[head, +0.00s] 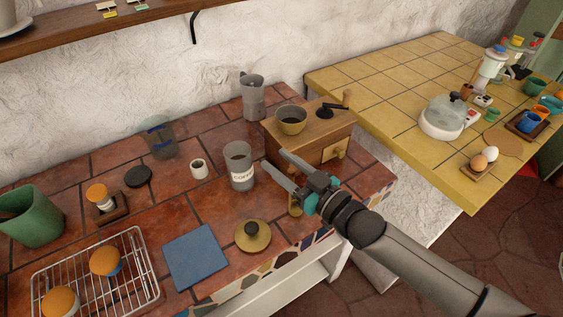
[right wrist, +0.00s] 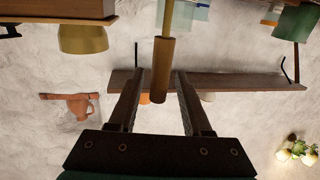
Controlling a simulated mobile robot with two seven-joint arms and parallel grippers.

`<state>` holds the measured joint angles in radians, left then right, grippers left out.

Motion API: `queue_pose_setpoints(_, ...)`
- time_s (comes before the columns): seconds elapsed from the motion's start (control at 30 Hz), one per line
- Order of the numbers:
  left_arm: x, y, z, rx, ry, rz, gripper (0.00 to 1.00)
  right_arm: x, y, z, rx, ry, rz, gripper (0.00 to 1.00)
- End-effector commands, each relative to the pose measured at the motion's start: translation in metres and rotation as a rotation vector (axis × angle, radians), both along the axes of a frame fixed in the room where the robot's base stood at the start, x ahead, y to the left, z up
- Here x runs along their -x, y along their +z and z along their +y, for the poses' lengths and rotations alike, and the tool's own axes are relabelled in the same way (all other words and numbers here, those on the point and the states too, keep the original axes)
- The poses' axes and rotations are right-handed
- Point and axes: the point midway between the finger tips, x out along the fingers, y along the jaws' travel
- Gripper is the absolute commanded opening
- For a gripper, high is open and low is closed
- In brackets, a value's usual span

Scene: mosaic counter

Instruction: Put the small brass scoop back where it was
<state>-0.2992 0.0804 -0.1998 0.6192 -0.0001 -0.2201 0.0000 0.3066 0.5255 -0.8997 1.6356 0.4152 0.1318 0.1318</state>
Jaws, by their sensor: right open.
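My right gripper (head: 273,158) is open beside the wooden grinder, its fingers pointing back left over the counter. In the right wrist view, a rod-like handle (right wrist: 161,70), thin and brass-coloured above with a thicker brown end, shows between the parted fingers. It looks like the scoop's handle; I cannot tell whether it touches them. In the head view, a small brass piece (head: 295,206) shows just below the gripper, mostly hidden by it, and may be the scoop. The open COFFEE canister (head: 239,168) stands left of the fingertips. My left gripper is not in view.
The wooden grinder (head: 318,154) with a brass bowl stands close by. A brass lid (head: 253,237) and blue mat (head: 195,257) lie in front. A white cup (head: 198,169), moka pot (head: 253,97) and glass jar (head: 158,137) stand behind. A wire rack (head: 131,292) is at front left.

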Motion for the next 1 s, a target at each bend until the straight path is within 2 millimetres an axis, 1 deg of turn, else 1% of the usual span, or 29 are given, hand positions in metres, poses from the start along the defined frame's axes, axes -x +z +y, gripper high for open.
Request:
queue_pose_setpoints(0.1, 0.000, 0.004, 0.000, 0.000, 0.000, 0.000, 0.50, 0.000, 0.005, 0.000, 0.000, 0.000, 0.000, 0.49)
queue_pose_setpoints(0.17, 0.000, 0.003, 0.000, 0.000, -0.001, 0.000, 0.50, 0.005, 0.002, -0.006, 0.001, -0.001, 0.001, 0.49)
queue_pose_setpoints(0.27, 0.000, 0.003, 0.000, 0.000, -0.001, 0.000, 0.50, 0.017, 0.002, -0.019, 0.002, -0.001, 0.002, 0.49)
queue_pose_setpoints(0.5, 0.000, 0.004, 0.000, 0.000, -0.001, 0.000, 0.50, 0.052, 0.002, -0.056, 0.003, -0.001, 0.003, 0.49)
queue_pose_setpoints(0.7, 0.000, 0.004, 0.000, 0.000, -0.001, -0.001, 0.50, 0.073, 0.002, -0.077, 0.002, 0.000, 0.002, 0.49)
queue_pose_setpoints(0.83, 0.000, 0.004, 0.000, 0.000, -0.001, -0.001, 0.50, 0.080, 0.003, -0.085, 0.001, 0.000, 0.001, 0.49)
queue_pose_setpoints(1.0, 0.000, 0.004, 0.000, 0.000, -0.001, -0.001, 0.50, 0.082, 0.004, -0.088, -0.001, 0.001, -0.001, 0.49)
